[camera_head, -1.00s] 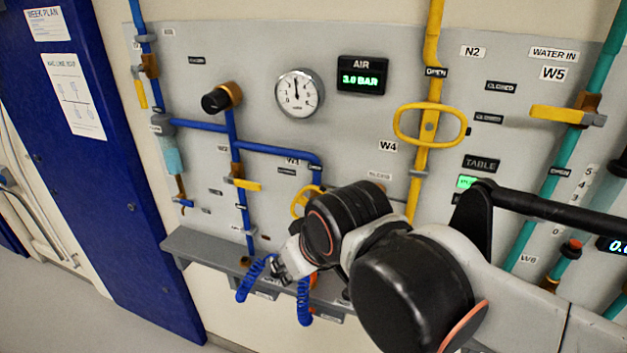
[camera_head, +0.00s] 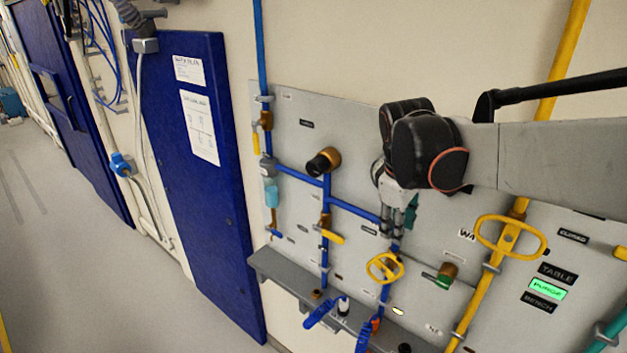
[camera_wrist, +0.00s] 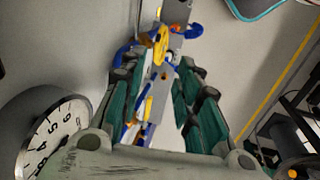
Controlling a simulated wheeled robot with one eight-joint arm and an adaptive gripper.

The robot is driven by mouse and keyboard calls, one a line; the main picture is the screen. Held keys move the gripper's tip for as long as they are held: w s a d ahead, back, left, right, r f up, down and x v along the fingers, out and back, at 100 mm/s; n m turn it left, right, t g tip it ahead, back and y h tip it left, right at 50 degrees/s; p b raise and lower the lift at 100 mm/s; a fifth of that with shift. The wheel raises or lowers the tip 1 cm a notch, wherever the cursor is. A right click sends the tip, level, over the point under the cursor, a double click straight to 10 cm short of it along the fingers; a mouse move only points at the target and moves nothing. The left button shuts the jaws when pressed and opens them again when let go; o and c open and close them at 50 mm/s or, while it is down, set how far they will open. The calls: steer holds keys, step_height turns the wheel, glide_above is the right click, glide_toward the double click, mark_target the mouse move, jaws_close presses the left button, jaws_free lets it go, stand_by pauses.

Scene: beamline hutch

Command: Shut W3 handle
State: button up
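A yellow oval handle (camera_head: 385,267) is on the right-hand blue pipe (camera_head: 352,209) of the panel. I take it as the W3 handle, but no W3 label is readable now. My gripper (camera_head: 391,229) points down in front of the panel, just above this handle, and appears apart from it. In the wrist view my gripper (camera_wrist: 158,78) is open, with its dark green fingers spread and nothing held. The yellow handle (camera_wrist: 161,45) shows beyond and between the fingertips. A larger yellow oval handle (camera_head: 511,237) is on the yellow pipe, beside the W4 label (camera_head: 467,235).
A grey shelf (camera_head: 290,280) with blue coiled hoses (camera_head: 320,313) runs below the handle. A yellow lever (camera_head: 332,236) is to the left, and a brass valve (camera_head: 447,273) to the right. A round gauge (camera_wrist: 48,137) is close by in the wrist view.

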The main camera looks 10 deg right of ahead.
mark_target(393, 257)
steer(key=x, duration=1.2)
steer(key=shift+w+f, duration=0.3)
steer(key=shift+w, duration=0.05)
jaws_close()
